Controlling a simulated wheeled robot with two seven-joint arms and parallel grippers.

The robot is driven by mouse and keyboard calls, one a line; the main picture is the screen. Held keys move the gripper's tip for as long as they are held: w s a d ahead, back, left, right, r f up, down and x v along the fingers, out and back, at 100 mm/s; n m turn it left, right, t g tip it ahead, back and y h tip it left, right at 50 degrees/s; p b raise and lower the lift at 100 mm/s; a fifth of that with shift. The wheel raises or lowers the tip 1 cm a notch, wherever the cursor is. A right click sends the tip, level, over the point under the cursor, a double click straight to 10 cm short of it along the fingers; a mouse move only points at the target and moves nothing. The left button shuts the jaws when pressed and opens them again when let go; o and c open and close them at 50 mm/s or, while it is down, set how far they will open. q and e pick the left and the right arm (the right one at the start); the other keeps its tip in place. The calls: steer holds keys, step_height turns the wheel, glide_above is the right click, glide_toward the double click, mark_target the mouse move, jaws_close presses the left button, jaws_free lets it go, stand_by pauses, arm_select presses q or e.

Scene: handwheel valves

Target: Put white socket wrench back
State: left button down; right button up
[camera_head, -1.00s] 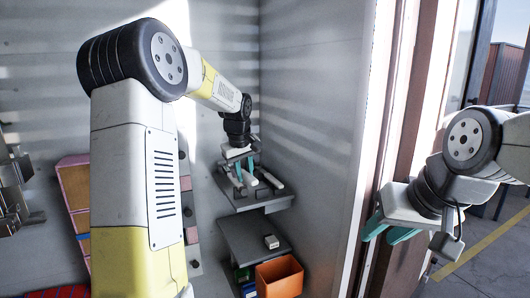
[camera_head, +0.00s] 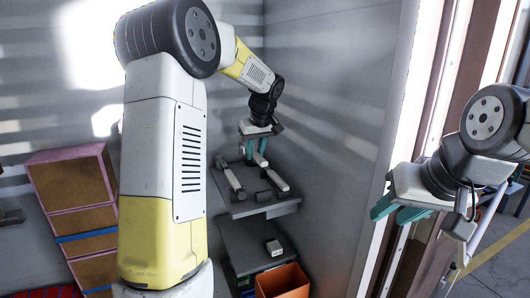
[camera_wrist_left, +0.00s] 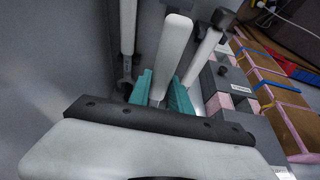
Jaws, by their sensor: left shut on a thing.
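My left gripper (camera_head: 256,158) is over the upper shelf, its teal fingers pointing down. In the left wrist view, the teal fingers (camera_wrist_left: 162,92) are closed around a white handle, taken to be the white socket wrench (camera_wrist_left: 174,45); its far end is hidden. To its left is a white-handled wrench (camera_wrist_left: 127,30) with an open grey jaw. To its right is a white-handled tool (camera_wrist_left: 203,50) with a black end. In the head view, white tools lie on the left (camera_head: 232,180) and right (camera_head: 275,179) of the shelf. My right gripper (camera_head: 397,211) is empty at the right, its fingers apart.
The grey upper shelf (camera_head: 250,207) stands against the corner walls. A lower shelf (camera_head: 246,240) carries a small white item (camera_head: 274,247). An orange bin (camera_head: 283,282) is below. Pink-edged wooden boxes (camera_head: 72,187) stand at the left. A door frame (camera_head: 425,110) is at the right.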

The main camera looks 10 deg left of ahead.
arm_select(q)
steer(key=shift+s+f, duration=0.1)
steer(key=shift+f, duration=4.4)
steer(key=c, duration=0.6)
jaws_free()
steer(key=shift+r, duration=0.1)
steer(key=shift+v, duration=3)
